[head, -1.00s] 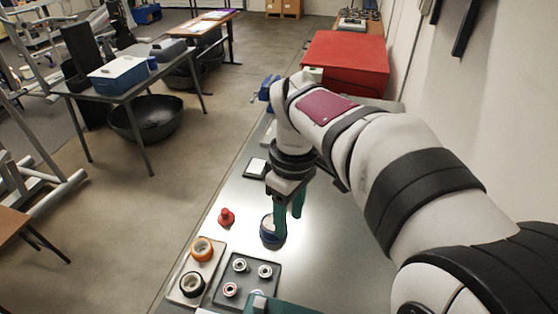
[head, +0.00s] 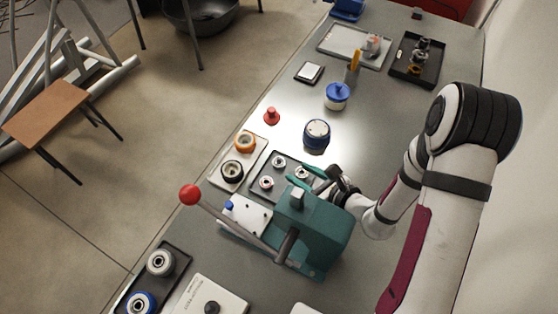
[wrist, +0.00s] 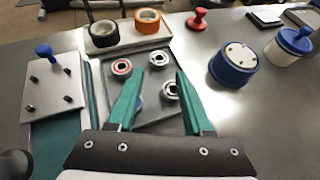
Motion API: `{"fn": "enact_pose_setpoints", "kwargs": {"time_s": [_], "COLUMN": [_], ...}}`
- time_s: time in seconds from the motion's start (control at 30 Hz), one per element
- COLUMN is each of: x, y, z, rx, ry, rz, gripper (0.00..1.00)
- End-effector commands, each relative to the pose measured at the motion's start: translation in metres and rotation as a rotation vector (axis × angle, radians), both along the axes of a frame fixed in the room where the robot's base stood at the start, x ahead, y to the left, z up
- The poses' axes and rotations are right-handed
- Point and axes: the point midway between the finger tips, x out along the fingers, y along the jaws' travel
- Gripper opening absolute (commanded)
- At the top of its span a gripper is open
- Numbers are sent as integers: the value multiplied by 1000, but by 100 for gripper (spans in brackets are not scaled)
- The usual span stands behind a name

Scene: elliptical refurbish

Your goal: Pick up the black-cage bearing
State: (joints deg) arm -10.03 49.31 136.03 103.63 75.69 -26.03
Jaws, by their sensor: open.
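Several small metal bearings lie on a dark grey tray (wrist: 150,119). One has a red ring (wrist: 122,68); two others look silver with dark insides, one farther back (wrist: 158,58) and one nearer on the right (wrist: 170,90). A blue-ringed part is mostly hidden behind my left finger. Which one has the black cage I cannot tell for sure. My gripper (wrist: 161,76) has its teal fingers spread and empty over the tray, with the two silver bearings showing between them. In the head view my gripper (head: 309,178) is low beside the green press.
A green lever press (head: 318,233) with a red-knobbed handle (head: 190,194) stands close to my gripper. A light tray (head: 255,157) holds an orange and a black ring. A blue-rimmed round part (head: 317,134), a blue-lidded jar (head: 337,96) and a red knob (head: 271,116) stand beyond.

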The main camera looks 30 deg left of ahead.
Motion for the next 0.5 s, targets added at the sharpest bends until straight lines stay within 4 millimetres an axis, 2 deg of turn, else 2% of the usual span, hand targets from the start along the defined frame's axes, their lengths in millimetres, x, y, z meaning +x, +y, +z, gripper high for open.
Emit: {"fn": "enact_pose_setpoints", "kwargs": {"time_s": [0.1,0.5], "x": [7,25], "y": [19,65], "z": [-11,-42], "rx": [0,1], "ry": [-1,-4], "rz": [4,3], "gripper": [51,51]}}
